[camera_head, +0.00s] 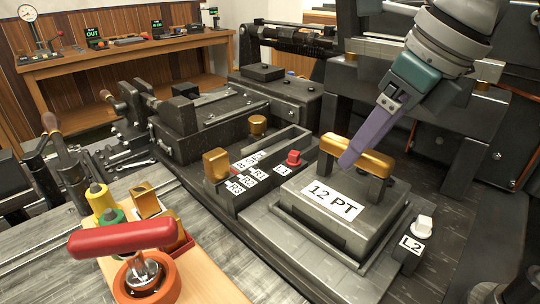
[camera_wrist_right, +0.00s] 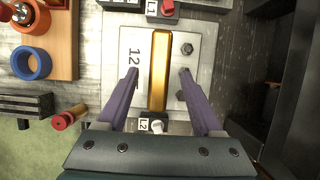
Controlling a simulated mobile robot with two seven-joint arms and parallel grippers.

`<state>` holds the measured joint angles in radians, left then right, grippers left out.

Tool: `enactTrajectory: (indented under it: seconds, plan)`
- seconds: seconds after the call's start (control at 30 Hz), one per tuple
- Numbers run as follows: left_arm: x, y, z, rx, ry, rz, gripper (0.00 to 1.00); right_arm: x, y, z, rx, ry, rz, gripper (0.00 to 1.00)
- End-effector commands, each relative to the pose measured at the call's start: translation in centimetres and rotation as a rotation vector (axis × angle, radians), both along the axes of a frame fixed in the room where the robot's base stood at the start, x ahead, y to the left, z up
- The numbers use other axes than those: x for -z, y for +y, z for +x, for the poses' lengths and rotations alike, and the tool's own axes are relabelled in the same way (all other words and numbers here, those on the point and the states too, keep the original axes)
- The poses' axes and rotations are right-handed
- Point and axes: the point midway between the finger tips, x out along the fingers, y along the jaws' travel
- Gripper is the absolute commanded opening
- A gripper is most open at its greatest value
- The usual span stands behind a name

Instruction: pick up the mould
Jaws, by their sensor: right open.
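The mould is a dark grey block (camera_head: 326,219) labelled "12 PT" with a gold bar handle (camera_head: 357,155) on top, seated on the machine's stepped base. In the right wrist view the gold handle (camera_wrist_right: 159,70) runs lengthwise between the fingers. My right gripper (camera_head: 348,163) has purple fingers and reaches down from the upper right to the handle. In the wrist view the right gripper (camera_wrist_right: 157,85) is open, one finger on each side of the handle, with visible gaps. In the head view one finger hides part of the handle. My left gripper is not in view.
A red knob (camera_head: 293,158) labelled L1 and a pale knob (camera_head: 423,226) labelled L2 stand beside the mould. A gold block (camera_head: 216,165) sits to the left. A wooden board (camera_head: 205,270) holds a red-handled tool (camera_head: 125,238). Dark machine frames rise behind and right.

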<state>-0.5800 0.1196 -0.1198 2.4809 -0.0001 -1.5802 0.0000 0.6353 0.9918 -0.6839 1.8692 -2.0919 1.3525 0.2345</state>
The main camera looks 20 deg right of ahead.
Motion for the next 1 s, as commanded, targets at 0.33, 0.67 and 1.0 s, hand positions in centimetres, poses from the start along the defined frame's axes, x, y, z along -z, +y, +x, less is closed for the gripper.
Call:
enactTrajectory:
  seconds: [0.33, 0.67, 1.0]
  plan:
    - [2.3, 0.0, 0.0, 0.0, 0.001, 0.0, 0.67, 3.1, 0.6, 1.2, 0.0, -0.001, 0.001, 0.68]
    - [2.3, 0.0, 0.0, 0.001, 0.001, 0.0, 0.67, 3.1, 0.6, 1.1, 0.0, -0.001, 0.001, 0.45]
    - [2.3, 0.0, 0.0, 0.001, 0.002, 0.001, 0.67, 3.1, 0.6, 1.1, -0.001, 0.001, 0.002, 0.07]
